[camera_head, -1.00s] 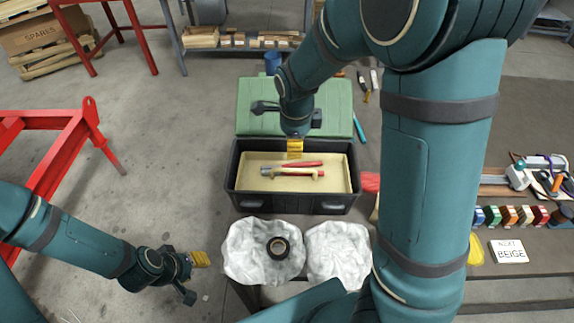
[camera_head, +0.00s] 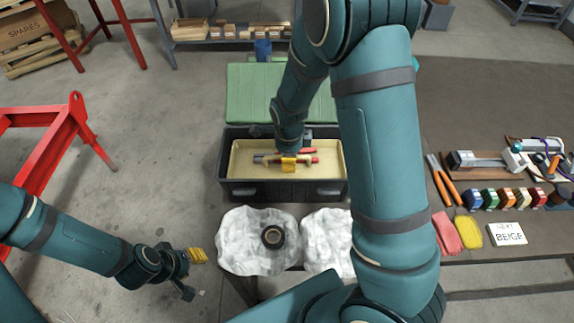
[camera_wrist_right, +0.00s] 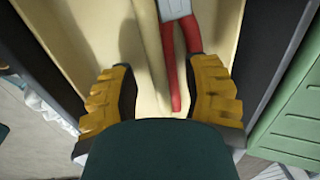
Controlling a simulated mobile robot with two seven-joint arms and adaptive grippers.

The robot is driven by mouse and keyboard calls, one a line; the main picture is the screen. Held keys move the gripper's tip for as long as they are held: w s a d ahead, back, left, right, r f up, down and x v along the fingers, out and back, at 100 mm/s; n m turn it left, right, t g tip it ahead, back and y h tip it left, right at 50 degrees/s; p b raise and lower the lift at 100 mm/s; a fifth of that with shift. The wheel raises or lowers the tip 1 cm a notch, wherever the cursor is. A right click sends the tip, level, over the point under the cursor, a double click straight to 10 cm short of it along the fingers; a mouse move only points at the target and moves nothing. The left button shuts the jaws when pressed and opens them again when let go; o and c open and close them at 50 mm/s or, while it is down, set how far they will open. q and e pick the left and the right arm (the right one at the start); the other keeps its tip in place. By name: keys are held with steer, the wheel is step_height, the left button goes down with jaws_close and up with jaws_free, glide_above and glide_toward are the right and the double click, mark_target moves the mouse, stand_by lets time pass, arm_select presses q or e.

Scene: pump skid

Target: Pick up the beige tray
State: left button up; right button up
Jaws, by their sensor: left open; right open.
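The beige tray (camera_head: 239,168) sits inside a black toolbox (camera_head: 236,190) whose green lid (camera_head: 252,93) is open at the far side. A beige bar (camera_wrist_right: 150,45) runs across the tray. Red-handled pliers (camera_wrist_right: 172,60) lie in the tray beside the bar. My right gripper (camera_head: 289,165) is over the tray's middle. In the right wrist view its yellow-padded fingers are apart, with the bar and red handles between them; contact cannot be told. My left gripper (camera_head: 198,256) is open and empty, left of the toolbox.
Crumpled white bags (camera_head: 240,235) lie in front of the toolbox, with a black ring (camera_head: 273,237) on one. A sign reading "NEXT BEIGE" (camera_head: 507,234), coloured blocks (camera_head: 505,198) and tools are at right. A red stand (camera_head: 70,150) is at left.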

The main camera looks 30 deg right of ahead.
steer(key=shift+f, duration=0.3)
jaws_close()
steer(key=shift+r, duration=0.1)
step_height(320, 180, up, 9)
steer(key=shift+r+p, duration=0.15)
steer(key=shift+p, duration=0.75)
steer(key=shift+w+f+t, duration=0.15)
steer(key=shift+f+t, duration=0.05)
steer(key=shift+t, duration=0.2)
steer(key=shift+w+d+f+t+h+b, duration=0.1)
steer(key=shift+w+f+t+h+b, duration=0.2)
steer(key=shift+f+t+h+b, duration=0.3)
